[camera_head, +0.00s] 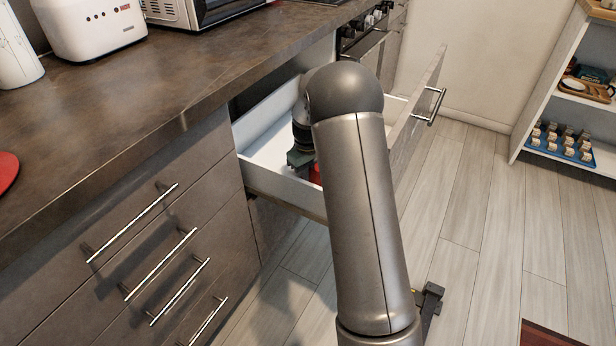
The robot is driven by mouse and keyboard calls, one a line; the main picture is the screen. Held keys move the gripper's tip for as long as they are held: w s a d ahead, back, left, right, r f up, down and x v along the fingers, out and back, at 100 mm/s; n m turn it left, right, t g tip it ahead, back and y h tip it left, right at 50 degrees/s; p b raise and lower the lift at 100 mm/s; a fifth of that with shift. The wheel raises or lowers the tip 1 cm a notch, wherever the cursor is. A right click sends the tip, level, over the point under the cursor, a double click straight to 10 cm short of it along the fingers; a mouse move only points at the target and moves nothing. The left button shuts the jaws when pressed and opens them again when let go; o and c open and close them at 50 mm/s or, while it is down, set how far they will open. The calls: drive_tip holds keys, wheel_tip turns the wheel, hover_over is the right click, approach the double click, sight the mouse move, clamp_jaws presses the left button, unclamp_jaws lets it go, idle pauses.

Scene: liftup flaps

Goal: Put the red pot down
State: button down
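A small patch of red (316,174), likely the red pot, shows inside the open white drawer (262,150), just below my gripper (303,160). My arm hides most of it, so I cannot tell its shape or whether it touches the drawer floor. My gripper points down into the drawer. Its fingertips are hidden behind my arm and the drawer's side, so I cannot tell whether it is open or shut on the red thing.
The dark countertop (150,110) runs along the left, with a white toaster (90,28) and a red round object (7,170) at the left edge. The drawer front (418,115) stands pulled out. A white shelf (560,100) stands right; the floor between is mostly clear.

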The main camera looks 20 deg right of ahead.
drive_tip(key=shift+r, duration=0.1)
drive_tip(key=c, duration=1.7)
unclamp_jaws()
wheel_tip(320, 180, up, 12)
drive_tip(key=p, duration=0.3)
drive_tip(key=s+a+r+m, duration=0.1)
drive_tip(key=s+a+r, duration=0.15)
drive_tip(key=s, duration=0.45)
drive_tip(key=s+a+r, duration=0.2)
drive_tip(key=s+a, duration=0.2)
drive_tip(key=s, duration=0.4)
drive_tip(key=s+a+f, duration=0.1)
drive_tip(key=s, duration=0.5)
drive_tip(key=s+a+m, duration=0.1)
drive_tip(key=s, duration=0.5)
drive_tip(key=s+a+f+m, duration=0.1)
drive_tip(key=s+a, duration=0.1)
drive_tip(key=s, duration=0.5)
drive_tip(key=shift+f+g, duration=0.3)
